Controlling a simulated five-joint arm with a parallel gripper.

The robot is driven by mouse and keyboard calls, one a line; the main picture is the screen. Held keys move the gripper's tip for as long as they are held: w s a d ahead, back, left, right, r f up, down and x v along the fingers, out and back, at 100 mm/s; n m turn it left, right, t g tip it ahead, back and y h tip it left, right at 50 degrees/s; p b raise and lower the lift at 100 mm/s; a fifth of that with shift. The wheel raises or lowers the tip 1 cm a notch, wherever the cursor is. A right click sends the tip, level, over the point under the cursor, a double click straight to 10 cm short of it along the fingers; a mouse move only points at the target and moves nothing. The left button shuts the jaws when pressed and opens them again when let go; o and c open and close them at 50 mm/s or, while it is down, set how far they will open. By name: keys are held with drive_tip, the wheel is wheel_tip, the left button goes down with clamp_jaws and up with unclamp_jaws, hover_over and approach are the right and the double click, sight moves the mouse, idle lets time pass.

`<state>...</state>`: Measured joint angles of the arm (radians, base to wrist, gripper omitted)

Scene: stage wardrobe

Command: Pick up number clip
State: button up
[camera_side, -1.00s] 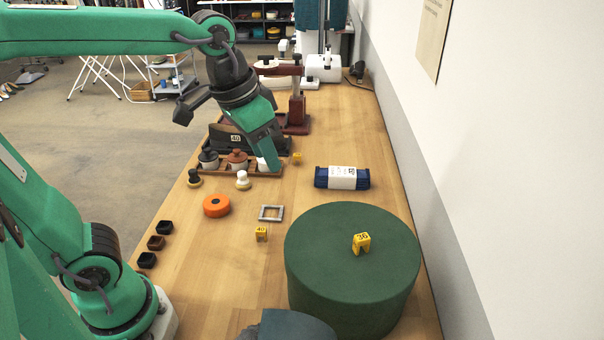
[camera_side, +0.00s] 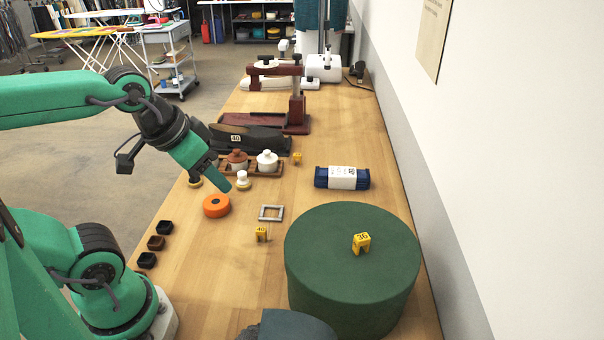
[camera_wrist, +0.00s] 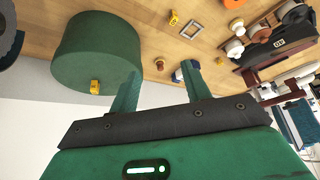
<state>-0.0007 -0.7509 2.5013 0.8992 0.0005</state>
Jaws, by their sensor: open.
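A yellow number clip marked 38 (camera_side: 361,243) stands on a green drum (camera_side: 330,290). A yellow clip marked 40 (camera_side: 261,233) stands on the table near a grey square frame. Another yellow clip (camera_side: 297,158) is beyond the small tray. My gripper (camera_side: 217,184) is open and empty, tilted down above the table behind the orange tape roll, apart from every clip.
An orange tape roll (camera_side: 216,205), the grey frame (camera_side: 271,213) and a dark blue bundle (camera_side: 342,178) lie on the table. A tray (camera_side: 255,171) holds lidded pots. A white wall bounds the right side.

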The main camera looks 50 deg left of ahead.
drive_tip(key=shift+w, duration=0.15)
drive_tip(key=n+g, duration=0.5)
drive_tip(key=n, duration=0.4)
hover_over(261, 229)
wheel_tip(261, 229, down, 15)
drive_tip(key=shift+d+f, duration=0.1)
drive_tip(key=shift+f+n+g, duration=0.3)
drive_tip(key=shift+f, duration=0.45)
drive_tip(key=shift+f, duration=1.3)
drive_tip(key=shift+f, duration=0.1)
drive_tip(key=shift+f, duration=2.5)
